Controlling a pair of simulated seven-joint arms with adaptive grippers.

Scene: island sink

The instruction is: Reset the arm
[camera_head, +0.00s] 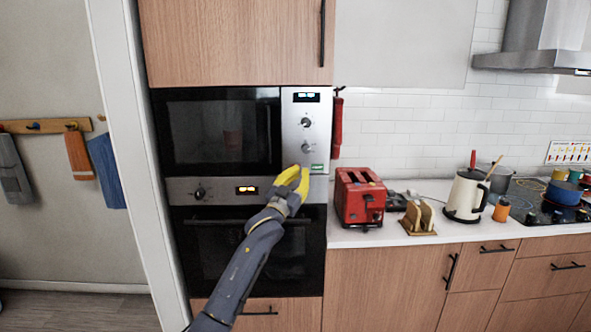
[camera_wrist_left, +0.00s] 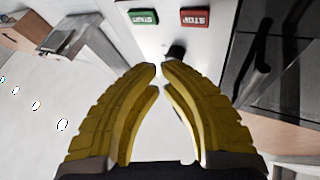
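My left arm reaches up from the bottom of the head view. Its gripper (camera_head: 298,180) has yellow fingers and is in front of the lower right part of the microwave (camera_head: 222,132), near the control panel (camera_head: 306,110). In the left wrist view the gripper's two yellow fingertips (camera_wrist_left: 160,68) come together almost touching, with nothing held between them. Beyond the tips are a green START button (camera_wrist_left: 143,17) and a red STOP button (camera_wrist_left: 195,17). My right gripper is not in view.
An oven (camera_head: 235,235) is below the microwave. On the counter to the right stand a red toaster (camera_head: 358,198), a toast rack (camera_head: 419,218), a white kettle (camera_head: 464,195) and a stove with a blue pot (camera_head: 565,192). Open space lies left of the white wall edge.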

